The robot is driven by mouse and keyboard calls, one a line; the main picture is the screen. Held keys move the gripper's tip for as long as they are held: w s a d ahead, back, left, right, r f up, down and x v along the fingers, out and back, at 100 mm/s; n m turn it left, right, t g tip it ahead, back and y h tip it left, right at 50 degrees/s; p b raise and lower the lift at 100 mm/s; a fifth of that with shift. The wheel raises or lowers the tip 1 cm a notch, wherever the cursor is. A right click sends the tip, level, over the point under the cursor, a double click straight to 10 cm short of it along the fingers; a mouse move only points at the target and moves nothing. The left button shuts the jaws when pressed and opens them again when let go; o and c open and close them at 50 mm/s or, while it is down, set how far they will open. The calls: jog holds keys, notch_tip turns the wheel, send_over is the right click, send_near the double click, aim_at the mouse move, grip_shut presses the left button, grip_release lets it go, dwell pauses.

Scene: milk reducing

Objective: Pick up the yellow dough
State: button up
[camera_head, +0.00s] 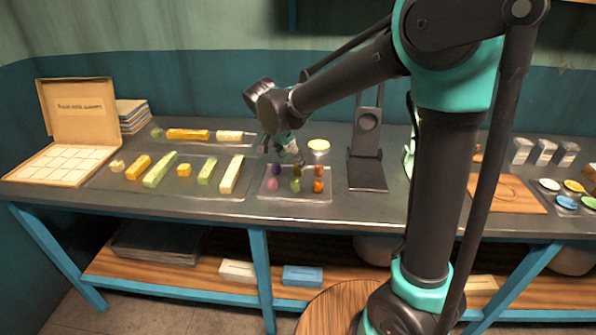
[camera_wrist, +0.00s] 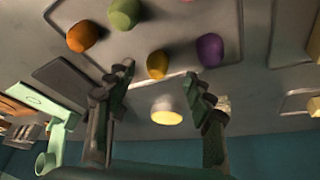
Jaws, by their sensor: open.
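The yellow dough (camera_wrist: 158,64) is a small rounded lump in the wrist view, between and just beyond my fingertips. In the head view it is in the far row of the dough tray (camera_head: 264,196), small and partly hidden by my gripper (camera_head: 294,160). My gripper is over the tray's far edge, its two fingers spread apart and nothing between them. The wrist view also shows purple dough (camera_wrist: 210,50), orange dough (camera_wrist: 82,36) and green dough (camera_wrist: 125,13) around the yellow one. I cannot tell if a fingertip touches the dough.
A pale round disc (camera_head: 318,146) lies behind the tray. A dark stand (camera_head: 368,170) rises to the right of it. A tray with several coloured bars (camera_head: 160,170) lies to the left. An open box (camera_head: 65,160) stands at the far left.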

aim_at(297, 168)
jog(key=x, duration=0.4)
jog(key=shift+s+d+f, duration=0.1)
jog(key=shift+d+f, duration=0.05)
jog(key=c, duration=1)
jog(key=shift+c, duration=0.2)
